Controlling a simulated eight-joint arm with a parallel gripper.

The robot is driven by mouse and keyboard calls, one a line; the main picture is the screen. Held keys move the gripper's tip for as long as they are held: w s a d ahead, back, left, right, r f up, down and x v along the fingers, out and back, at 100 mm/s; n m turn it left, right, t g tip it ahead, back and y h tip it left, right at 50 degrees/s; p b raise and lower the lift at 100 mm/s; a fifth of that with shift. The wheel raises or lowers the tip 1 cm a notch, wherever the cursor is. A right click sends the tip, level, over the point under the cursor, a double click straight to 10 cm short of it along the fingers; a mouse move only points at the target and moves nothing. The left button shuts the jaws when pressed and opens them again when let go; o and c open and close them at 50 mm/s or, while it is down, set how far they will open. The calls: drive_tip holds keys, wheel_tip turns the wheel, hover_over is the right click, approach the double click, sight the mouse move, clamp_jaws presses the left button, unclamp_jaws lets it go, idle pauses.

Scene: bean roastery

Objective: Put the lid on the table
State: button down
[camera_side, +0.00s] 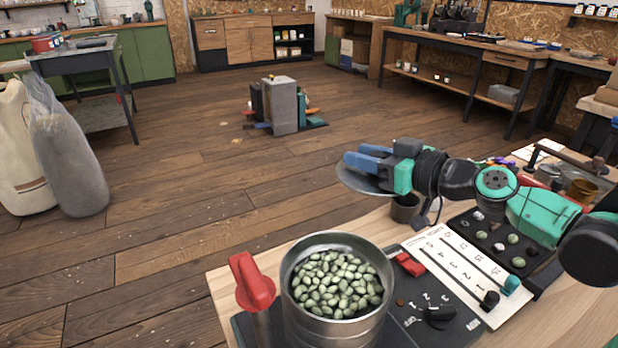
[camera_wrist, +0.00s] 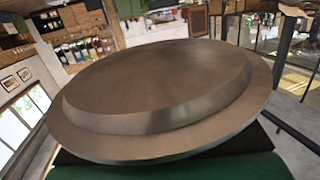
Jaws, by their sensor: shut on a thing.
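The lid (camera_side: 364,180) is a round, grey metal disc, held up in the air above the far edge of the table (camera_side: 560,322). In the wrist view the lid (camera_wrist: 165,85) fills most of the picture and shows a raised rim step. My gripper (camera_side: 372,160) has blue fingers and is shut on the lid. The fingertips are hidden in the wrist view. A metal pot (camera_side: 335,322) full of green beans stands open on the table's near left part, apart from the lid.
A red-handled lever (camera_side: 252,282) stands left of the pot. A white slider panel (camera_side: 462,268), a black tray (camera_side: 500,240) of beans and a small dark cup (camera_side: 405,208) lie to the right. Bare wood shows at the near right. Tools clutter the far right.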

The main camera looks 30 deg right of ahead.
drive_tip(key=s+a+r+n+g+y, duration=0.5)
drive_tip(key=s+a+r+n+g, duration=0.1)
drive_tip(key=r, duration=0.3)
drive_tip(key=s+a+r+n+g+y, duration=0.6)
drive_tip(key=a+r, duration=0.2)
drive_tip(key=r, duration=0.2)
drive_tip(key=shift+a+n+g+y, duration=0.3)
drive_tip(key=shift+f, duration=0.15)
wheel_tip(320, 180, down, 20)
drive_tip(key=shift+r, duration=0.25)
drive_tip(key=shift+f, duration=0.1)
drive_tip(key=c, duration=0.6)
unclamp_jaws()
drive_tip(key=shift+f, duration=0.1)
